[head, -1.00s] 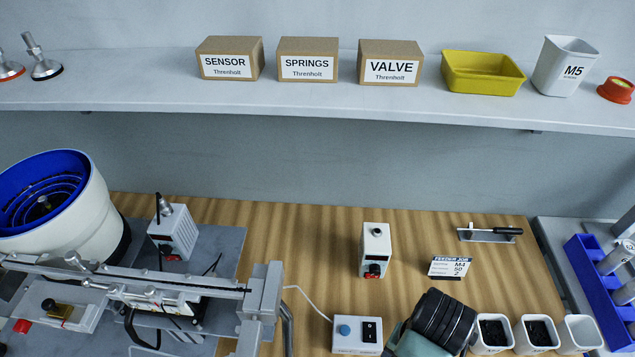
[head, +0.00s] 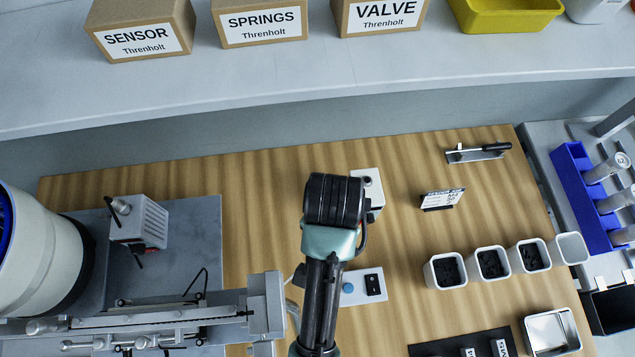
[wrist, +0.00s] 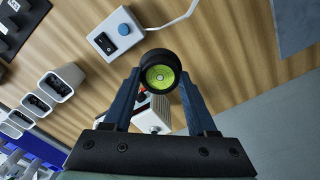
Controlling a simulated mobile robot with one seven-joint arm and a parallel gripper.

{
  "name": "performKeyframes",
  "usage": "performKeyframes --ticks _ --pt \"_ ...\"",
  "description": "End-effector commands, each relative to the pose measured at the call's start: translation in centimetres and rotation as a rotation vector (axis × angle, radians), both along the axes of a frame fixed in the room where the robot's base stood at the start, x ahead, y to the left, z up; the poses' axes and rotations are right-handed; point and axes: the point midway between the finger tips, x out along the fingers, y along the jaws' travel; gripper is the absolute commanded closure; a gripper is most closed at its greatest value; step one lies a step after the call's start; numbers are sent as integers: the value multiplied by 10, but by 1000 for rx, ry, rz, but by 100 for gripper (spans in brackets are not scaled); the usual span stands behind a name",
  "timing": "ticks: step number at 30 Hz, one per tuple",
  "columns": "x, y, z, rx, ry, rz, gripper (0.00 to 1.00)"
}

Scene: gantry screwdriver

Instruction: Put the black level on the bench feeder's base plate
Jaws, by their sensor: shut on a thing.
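In the wrist view my gripper (wrist: 160,80) is shut on the black level (wrist: 160,74), a round black-rimmed disc with a yellow-green vial face. The level is held between the fingertips, above the wooden bench. In the head view my arm hides the gripper and the level. The bench feeder's grey base plate (head: 196,232) lies at the left of the bench, left of my arm. A white bowl (head: 42,255) with a blue inside, a white box unit (head: 140,222) and a rail stand on it. Bare plate shows between the box unit and the plate's right edge.
The feeder's rail (head: 170,320) and its end block (head: 266,300) run along the plate's front. A switch box (head: 362,287) sits right of my arm, and a white device (head: 370,188) is behind it. White bins (head: 490,264) stand right. The shelf (head: 270,85) overhangs the back.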

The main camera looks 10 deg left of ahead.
Motion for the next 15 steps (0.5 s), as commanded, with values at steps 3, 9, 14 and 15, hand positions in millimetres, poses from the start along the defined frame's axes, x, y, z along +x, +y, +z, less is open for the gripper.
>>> performKeyframes --ticks 3,9,14,15 --pt "-1 0 -33 0 7 0 100" --pt "-2 0 -86 -1 6 1 100" --pt "0 0 -117 0 2 1 100" --pt "0 0 -121 0 2 1 100"
